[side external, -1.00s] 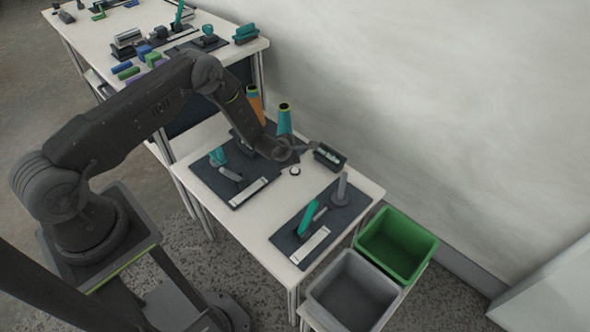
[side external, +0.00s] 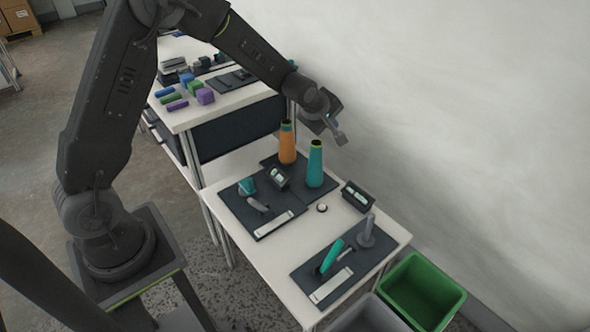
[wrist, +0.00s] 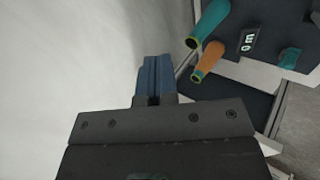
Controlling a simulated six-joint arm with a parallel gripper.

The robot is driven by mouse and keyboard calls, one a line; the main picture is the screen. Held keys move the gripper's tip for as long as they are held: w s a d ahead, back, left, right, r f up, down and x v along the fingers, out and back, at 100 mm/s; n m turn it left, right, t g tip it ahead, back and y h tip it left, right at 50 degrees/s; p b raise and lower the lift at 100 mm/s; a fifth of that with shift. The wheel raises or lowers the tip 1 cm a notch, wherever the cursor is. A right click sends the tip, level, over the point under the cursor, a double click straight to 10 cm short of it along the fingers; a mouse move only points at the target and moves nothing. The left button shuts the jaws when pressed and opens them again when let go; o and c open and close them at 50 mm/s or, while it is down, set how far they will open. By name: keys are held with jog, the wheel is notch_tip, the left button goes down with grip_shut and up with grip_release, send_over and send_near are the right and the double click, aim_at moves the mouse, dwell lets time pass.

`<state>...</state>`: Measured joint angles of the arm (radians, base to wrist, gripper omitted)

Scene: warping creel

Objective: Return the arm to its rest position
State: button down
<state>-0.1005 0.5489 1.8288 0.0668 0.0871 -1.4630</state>
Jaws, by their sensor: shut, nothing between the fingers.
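My gripper (side external: 336,130) is raised in the air above and behind the work table (side external: 245,246), close to the pale wall. It is shut and holds nothing. In the wrist view its closed fingers (wrist: 154,78) stick out past the dark gripper body with nothing between them. My arm reaches up and over to the right, clear of the table top. The orange cone (side external: 287,143) and the teal cone (side external: 315,165) stand upright on a dark mat below the gripper, apart from it. Both cones also show at the upper right of the wrist view.
Two dark mats with small fixtures (side external: 331,256) lie on the table. A small dark box (side external: 356,196) sits at the table's right edge. Green (side external: 422,291) and grey bins stand at lower right. A second table with coloured blocks (side external: 205,96) is behind. Air around the gripper is clear.

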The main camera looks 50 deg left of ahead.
jog(key=s+d+r+m+g, duration=0.1)
jog(key=s+d+r+m, duration=0.2)
jog(key=s+r+m, duration=0.85)
jog(key=s+d+r+m, duration=0.1)
jog(key=s+r+m, duration=0.1)
jog(key=s, duration=0.9)
jog(key=s+d+r+m+g, duration=0.1)
jog(key=s+r+m, duration=0.1)
jog(key=s, duration=0.9)
jog(key=shift+d+r+m+h, duration=0.3)
jog(key=shift+r+m+h, duration=0.1)
jog(key=shift+m, duration=0.45)
